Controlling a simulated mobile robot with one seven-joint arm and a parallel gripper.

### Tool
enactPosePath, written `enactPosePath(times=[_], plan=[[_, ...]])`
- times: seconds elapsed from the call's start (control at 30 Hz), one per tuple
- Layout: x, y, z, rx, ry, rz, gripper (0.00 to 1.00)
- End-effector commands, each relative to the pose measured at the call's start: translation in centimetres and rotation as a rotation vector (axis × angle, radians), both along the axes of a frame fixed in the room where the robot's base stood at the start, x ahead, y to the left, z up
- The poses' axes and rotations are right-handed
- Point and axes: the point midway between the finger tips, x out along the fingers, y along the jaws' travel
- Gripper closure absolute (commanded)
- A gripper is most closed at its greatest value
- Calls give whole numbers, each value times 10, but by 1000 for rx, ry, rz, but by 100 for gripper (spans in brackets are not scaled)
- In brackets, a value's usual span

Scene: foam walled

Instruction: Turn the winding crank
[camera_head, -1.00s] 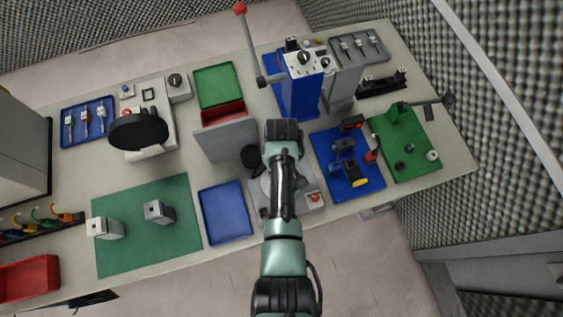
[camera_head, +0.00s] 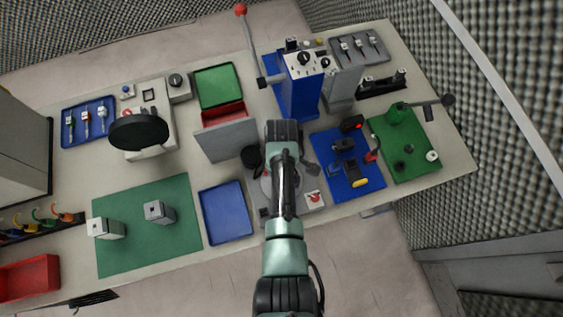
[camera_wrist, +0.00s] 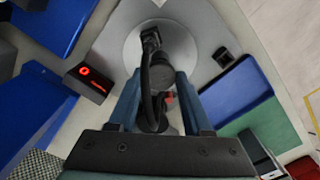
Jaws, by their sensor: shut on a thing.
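The winding crank (camera_wrist: 151,42) is black and stands on a round silver disc (camera_wrist: 183,45) in the wrist view. My gripper (camera_wrist: 159,76) has its two blue fingers on either side of the crank's black rounded handle and is shut on it. In the head view my arm covers the gripper and most of the crank, above a grey base plate (camera_head: 318,206) near the bench's front edge. Part of the crank's lower end is hidden between the fingers in the wrist view.
A black box with a lit red display (camera_wrist: 91,81) stands beside the plate. A red button (camera_head: 313,197) sits on the plate. A blue tray (camera_head: 225,212) lies to the left, a blue mat (camera_head: 365,188) with tools to the right. A tall blue unit (camera_head: 299,90) stands behind.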

Motion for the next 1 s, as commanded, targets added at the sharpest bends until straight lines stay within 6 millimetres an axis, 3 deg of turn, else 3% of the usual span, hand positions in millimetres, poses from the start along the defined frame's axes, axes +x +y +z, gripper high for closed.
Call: enactPosePath(times=[1.0], plan=[[1, -1, 1, -1, -2, 506, 100]])
